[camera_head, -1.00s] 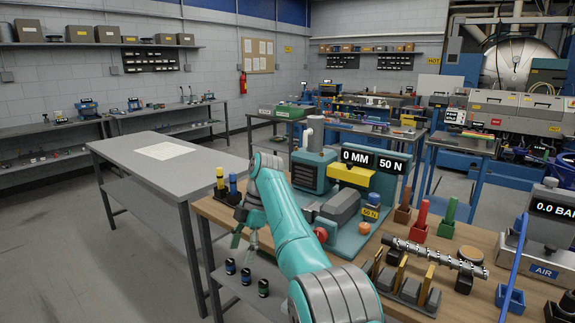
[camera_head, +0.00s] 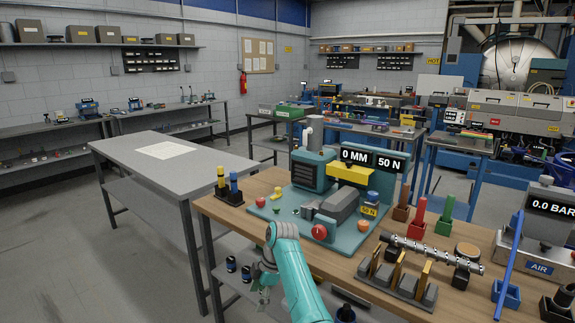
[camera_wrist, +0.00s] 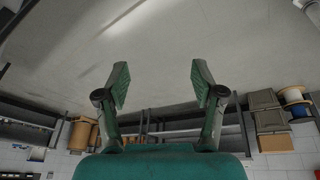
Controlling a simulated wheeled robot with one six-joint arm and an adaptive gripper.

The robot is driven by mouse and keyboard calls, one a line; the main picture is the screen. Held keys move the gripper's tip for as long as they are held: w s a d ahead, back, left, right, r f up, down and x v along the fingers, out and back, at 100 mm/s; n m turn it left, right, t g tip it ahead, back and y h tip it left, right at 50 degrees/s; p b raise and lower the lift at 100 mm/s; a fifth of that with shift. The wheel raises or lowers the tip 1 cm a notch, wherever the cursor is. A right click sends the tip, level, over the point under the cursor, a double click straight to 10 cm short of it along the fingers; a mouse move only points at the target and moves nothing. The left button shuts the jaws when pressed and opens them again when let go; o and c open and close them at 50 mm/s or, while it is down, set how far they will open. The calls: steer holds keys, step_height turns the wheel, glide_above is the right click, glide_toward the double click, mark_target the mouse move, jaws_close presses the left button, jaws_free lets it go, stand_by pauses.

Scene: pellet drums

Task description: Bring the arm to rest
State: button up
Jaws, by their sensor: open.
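The workbench carries a teal test machine (camera_head: 345,180), a metal screw shaft (camera_head: 430,252) on supports and coloured holders. Small dark drums (camera_head: 231,264) stand on a lower shelf close to my gripper. A grey table (camera_head: 150,165) stands at left, with clear floor around it.

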steer(key=s+d+f+m+t, duration=0.2)
steer(key=s+d+f+m, duration=0.15)
steer(key=f, duration=0.75)
steer(key=s+d+f+m+t, duration=0.2)
steer(key=s+d+f, duration=0.3)
steer(key=f, duration=0.7)
steer(key=s+d+f+m+t+h, duration=0.1)
steer(key=s+d+f+m+t, duration=0.15)
steer(key=s+d+f, duration=0.45)
steer(key=s+d+f+m+t, duration=0.15)
steer(key=s+m, duration=0.25)
steer(key=s, duration=0.8)
steer(key=s+d+r+m+t+h, duration=0.15)
steer(key=s+d+r, duration=0.25)
steer(key=s, duration=0.6)
steer(key=s+d+r+m+t, duration=0.2)
steer(key=s+d+r+m, duration=0.15)
steer(key=s, duration=0.75)
steer(key=s+d+r+m+t, duration=0.1)
steer(key=s+r, duration=0.4)
steer(key=r, duration=0.3)
steer(key=s+r+m+t+h, duration=0.1)
steer(key=s+r+m, duration=0.1)
steer(key=s+r, duration=0.3)
steer(key=s+d+r+m+t, duration=0.1)
steer(key=s+r, duration=0.4)
steer(key=r, duration=0.7)
steer(key=shift+d+r+m+t, duration=0.35)
steer(key=shift+r+m+t, duration=0.05)
steer(key=shift+m+t, duration=0.1)
